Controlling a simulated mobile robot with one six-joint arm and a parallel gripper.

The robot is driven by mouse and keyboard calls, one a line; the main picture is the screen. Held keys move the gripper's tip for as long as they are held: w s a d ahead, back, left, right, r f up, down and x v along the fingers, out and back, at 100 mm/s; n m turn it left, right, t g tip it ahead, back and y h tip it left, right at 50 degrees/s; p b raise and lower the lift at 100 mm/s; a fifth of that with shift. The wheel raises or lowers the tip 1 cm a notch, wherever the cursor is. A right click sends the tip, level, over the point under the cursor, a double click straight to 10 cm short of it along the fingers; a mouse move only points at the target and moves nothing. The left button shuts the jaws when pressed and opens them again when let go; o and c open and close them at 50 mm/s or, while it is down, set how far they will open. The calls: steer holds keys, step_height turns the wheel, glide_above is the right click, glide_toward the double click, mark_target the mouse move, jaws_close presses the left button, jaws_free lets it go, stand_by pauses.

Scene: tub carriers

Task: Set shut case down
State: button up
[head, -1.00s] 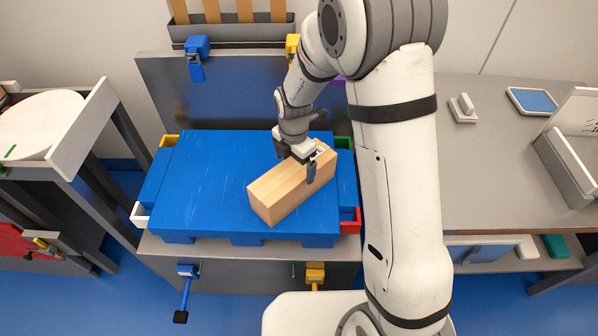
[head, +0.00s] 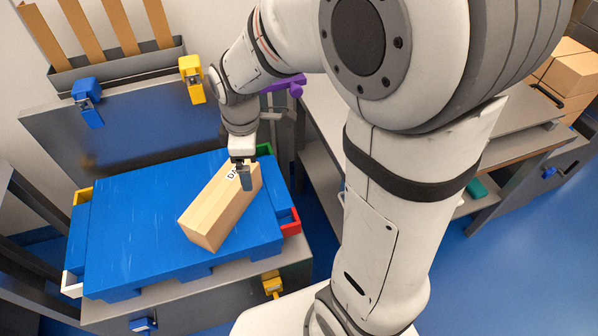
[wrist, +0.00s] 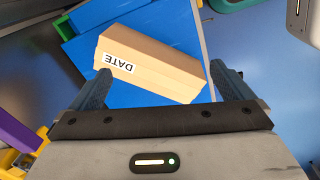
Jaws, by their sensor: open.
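A long tan box-like case (head: 212,217) with a "DATE" label lies on the blue slab (head: 130,225), set at a slant. It looks shut. My gripper (head: 243,176) is at the case's far right, labelled end. In the wrist view my gripper (wrist: 165,82) is open, with its two dark blue fingers apart and nothing held between them. The case (wrist: 150,66) shows past the fingertips there, its label to the left. I cannot tell exactly how much height separates the fingers from the case.
Coloured corner pieces, green (head: 264,150), red (head: 290,222), white (head: 72,284) and yellow (head: 83,195), edge the slab. Blue (head: 87,100) and yellow clamps (head: 192,78) sit on the grey back panel (head: 120,135). A grey bench stands to the right, with blue floor between.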

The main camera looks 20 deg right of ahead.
steer(key=s+d+r+m, duration=0.2)
steer(key=s+d+m, duration=0.1)
steer(key=s+m, duration=0.3)
steer(key=s+d+r+m+t, duration=0.1)
steer(key=s+d+m, duration=0.3)
steer(key=m, duration=0.4)
steer(key=shift+s+d+r+m, duration=0.3)
steer(key=shift+s+r, duration=0.5)
steer(key=shift+s, duration=0.1)
